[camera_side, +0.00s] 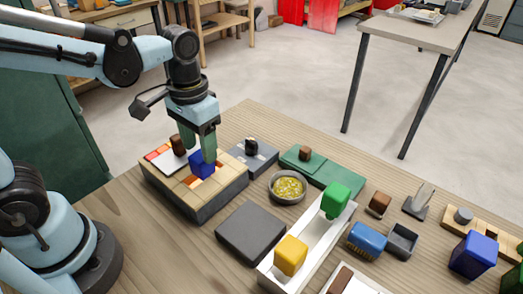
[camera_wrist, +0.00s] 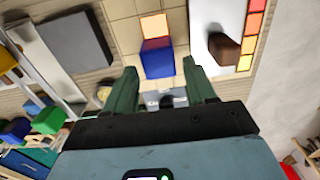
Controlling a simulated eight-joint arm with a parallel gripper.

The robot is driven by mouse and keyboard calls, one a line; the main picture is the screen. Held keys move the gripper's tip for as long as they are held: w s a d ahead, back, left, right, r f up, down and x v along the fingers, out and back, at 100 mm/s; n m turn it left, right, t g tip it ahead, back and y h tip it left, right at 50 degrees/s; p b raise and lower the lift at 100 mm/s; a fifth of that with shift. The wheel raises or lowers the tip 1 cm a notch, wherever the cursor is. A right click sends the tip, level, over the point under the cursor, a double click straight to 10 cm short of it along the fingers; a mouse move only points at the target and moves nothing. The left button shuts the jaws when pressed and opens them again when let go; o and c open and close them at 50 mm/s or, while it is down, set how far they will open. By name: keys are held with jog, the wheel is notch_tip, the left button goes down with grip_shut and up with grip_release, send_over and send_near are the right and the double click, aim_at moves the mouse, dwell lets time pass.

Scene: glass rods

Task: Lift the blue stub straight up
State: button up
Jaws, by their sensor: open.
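The blue stub (camera_side: 201,168) is a small blue block on the tan tiled board (camera_side: 218,190) at the left of the table. In the wrist view the blue stub (camera_wrist: 158,62) sits between the lines of my two green fingers, close to the fingertips, with an orange square beside its far end. My gripper (camera_side: 199,154) points down over the stub, its jaws apart. In the wrist view my gripper (camera_wrist: 160,68) is open with one finger to each side of the stub. Whether a finger touches it I cannot tell.
A brown knob (camera_side: 178,144) stands on a white plate close by the fingers. A grey block with a dark knob (camera_side: 252,148), a bowl of yellow bits (camera_side: 287,188) and a dark grey pad (camera_side: 250,232) lie to the right. A white tray (camera_side: 312,243) holds green and yellow blocks.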

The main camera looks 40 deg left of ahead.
aim_at(200, 155)
jog(key=shift+s+f, duration=0.15)
jog(key=shift+f, duration=2.05)
jog(key=shift+c, duration=0.4)
jog(key=c, duration=0.6)
jog(key=shift+c, duration=0.2)
jog(key=shift+r, duration=0.15)
jog(key=shift+r, duration=0.85)
notch_tip(200, 155, up, 2)
jog(key=shift+r, duration=0.1)
jog(key=s+d+r, duration=0.7)
jog(key=d, duration=0.2)
jog(key=shift+s, duration=0.2)
jog(key=shift+w+d, duration=0.1)
